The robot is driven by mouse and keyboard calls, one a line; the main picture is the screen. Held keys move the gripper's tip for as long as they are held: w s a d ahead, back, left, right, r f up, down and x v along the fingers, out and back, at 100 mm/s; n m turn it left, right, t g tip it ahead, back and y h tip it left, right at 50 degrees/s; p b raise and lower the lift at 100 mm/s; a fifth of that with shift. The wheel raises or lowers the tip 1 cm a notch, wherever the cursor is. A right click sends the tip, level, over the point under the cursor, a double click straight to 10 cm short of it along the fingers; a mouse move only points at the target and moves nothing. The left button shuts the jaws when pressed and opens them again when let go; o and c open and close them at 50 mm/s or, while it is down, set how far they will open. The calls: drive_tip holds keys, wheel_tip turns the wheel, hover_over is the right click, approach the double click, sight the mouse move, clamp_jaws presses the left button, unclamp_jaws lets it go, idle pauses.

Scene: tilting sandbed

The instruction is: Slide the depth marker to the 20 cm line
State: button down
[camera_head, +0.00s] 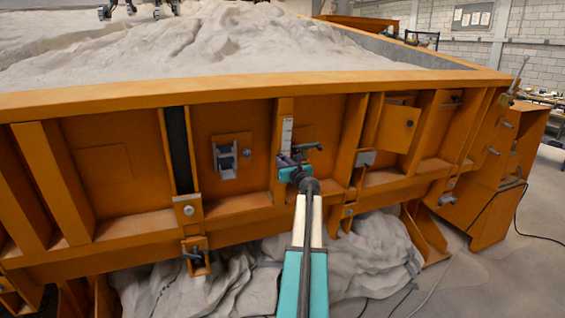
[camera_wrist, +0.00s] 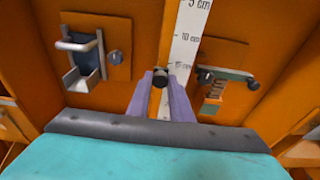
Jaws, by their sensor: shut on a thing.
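The white depth scale (camera_wrist: 188,50) runs down the orange wall in the wrist view, with a 5 cm label at the top, 10 cm below it and what looks like 15 cm lower. It also shows in the head view (camera_head: 287,132). A small dark knob, apparently the depth marker (camera_wrist: 160,77), sits at the scale's left edge, slightly below the lowest readable label. My gripper (camera_wrist: 161,84) is shut on this knob, one purple finger on each side. The fingers and the teal gripper body hide the lower scale; I cannot see the 20 cm line. In the head view my gripper (camera_head: 291,168) covers the marker.
A metal latch handle (camera_wrist: 80,48) is left of the scale, and a small plate with dark knobs (camera_wrist: 225,73) is close on its right. Orange upright ribs (camera_head: 357,135) stand out from the wall. Draped grey sheeting (camera_head: 370,255) lies underneath.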

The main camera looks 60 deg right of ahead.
drive_tip(key=f, duration=0.1)
drive_tip(key=f+b, duration=0.1)
drive_tip(key=f, duration=0.1)
drive_tip(key=shift+w+d+f+b, duration=0.2)
drive_tip(key=shift+w+b, duration=0.1)
drive_tip(key=shift+b, duration=0.1)
drive_tip(key=c, duration=1.6)
unclamp_jaws()
drive_tip(key=shift+c, duration=0.2)
drive_tip(key=shift+s+a, duration=0.1)
drive_tip(key=b+v, duration=0.2)
drive_tip(key=v, duration=1.1)
drive_tip(key=shift+s+a+b, duration=0.25)
drive_tip(key=shift+b, duration=0.1)
